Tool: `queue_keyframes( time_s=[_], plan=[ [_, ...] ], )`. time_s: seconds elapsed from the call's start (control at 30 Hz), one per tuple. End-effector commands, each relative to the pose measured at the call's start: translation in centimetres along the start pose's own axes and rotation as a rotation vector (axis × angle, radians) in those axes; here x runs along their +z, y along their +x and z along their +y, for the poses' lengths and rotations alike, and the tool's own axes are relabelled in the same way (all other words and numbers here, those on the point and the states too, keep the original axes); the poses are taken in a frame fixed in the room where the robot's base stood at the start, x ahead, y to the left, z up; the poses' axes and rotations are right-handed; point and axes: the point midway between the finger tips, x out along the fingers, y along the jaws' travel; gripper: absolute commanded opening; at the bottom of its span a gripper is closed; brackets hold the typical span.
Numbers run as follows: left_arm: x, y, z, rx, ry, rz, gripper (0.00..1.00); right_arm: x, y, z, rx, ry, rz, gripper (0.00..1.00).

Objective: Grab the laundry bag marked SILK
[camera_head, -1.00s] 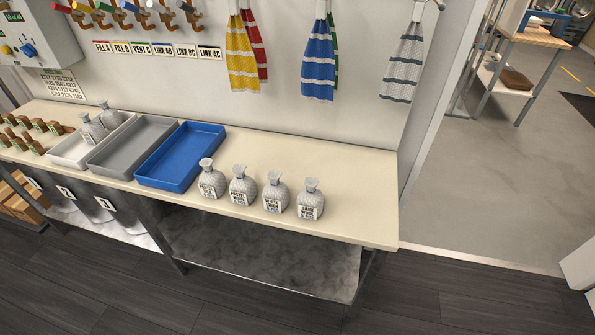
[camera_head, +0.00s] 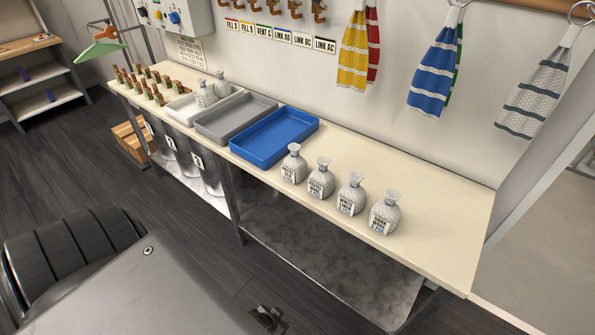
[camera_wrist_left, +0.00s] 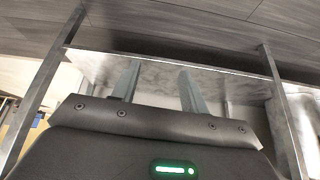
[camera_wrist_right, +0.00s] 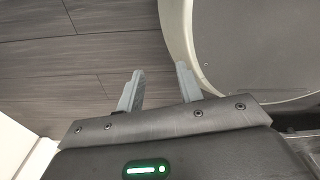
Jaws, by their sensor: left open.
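Four white, knotted laundry bags stand in a row on the bench's front edge: the leftmost bag (camera_head: 293,164), the second bag (camera_head: 320,178), the third bag (camera_head: 351,194) and the rightmost bag (camera_head: 385,212). The rightmost label seems to begin with DARK; I cannot clearly read SILK on any label. Two similar bags (camera_head: 212,90) stand in the white tray. My left gripper (camera_head: 268,318) is low at the bottom edge, apart from the bags; its fingers (camera_wrist_left: 158,88) are open and empty below the bench top. My right gripper (camera_wrist_right: 158,88) is open and empty over the floor, outside the head view.
A blue tray (camera_head: 272,151), a grey tray (camera_head: 237,117) and a white tray (camera_head: 178,111) sit left of the bag row. The bench (camera_head: 450,248) is bare at its right end. Towels (camera_head: 440,72) hang above. A lower metal shelf (camera_head: 330,262) lies underneath.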

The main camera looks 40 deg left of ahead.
Motion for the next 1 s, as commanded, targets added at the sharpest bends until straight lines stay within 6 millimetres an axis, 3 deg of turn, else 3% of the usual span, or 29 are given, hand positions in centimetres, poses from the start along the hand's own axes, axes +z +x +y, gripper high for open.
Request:
queue_keyframes(
  time_s=[0.03,0.1,0.2,0.3,0.4,0.5,0.67,0.87,1.0],
  plan=[
    [-6.0,-0.6,-1.4,-0.021,-0.032,0.113,0.44,0.1,0.9,0.1,0.002,0.0,-0.001,0.36],
    [-13.3,-3.1,-3.5,-0.052,-0.069,0.249,0.44,0.3,1.4,0.3,0.004,-0.001,-0.003,0.36],
    [-21.9,-8.5,-6.7,-0.1,-0.108,0.433,0.44,0.4,2.1,0.6,0.008,-0.002,-0.004,0.36],
    [-28.5,-15.0,-9.7,-0.153,-0.137,0.609,0.44,0.6,2.7,0.8,0.01,-0.002,-0.006,0.36],
    [-33.0,-20.9,-12.3,-0.206,-0.16,0.774,0.44,0.7,3.1,0.9,0.011,-0.003,-0.007,0.36],
    [-35.7,-25.0,-14.2,-0.246,-0.178,0.905,0.44,0.8,3.2,0.9,0.011,-0.002,-0.008,0.36],
    [-37.7,-28.5,-16.0,-0.283,-0.193,1.031,0.44,0.8,3.3,0.8,0.011,-0.002,-0.008,0.36],
    [-38.4,-28.9,-16.4,-0.289,-0.195,1.053,0.44,0.7,3.2,0.5,0.007,0.0,-0.007,0.36],
    [-40.2,-28.1,-17.1,-0.289,-0.195,1.054,0.44,0.6,2.9,-0.1,0.0,0.002,-0.005,0.36]
  ],
)
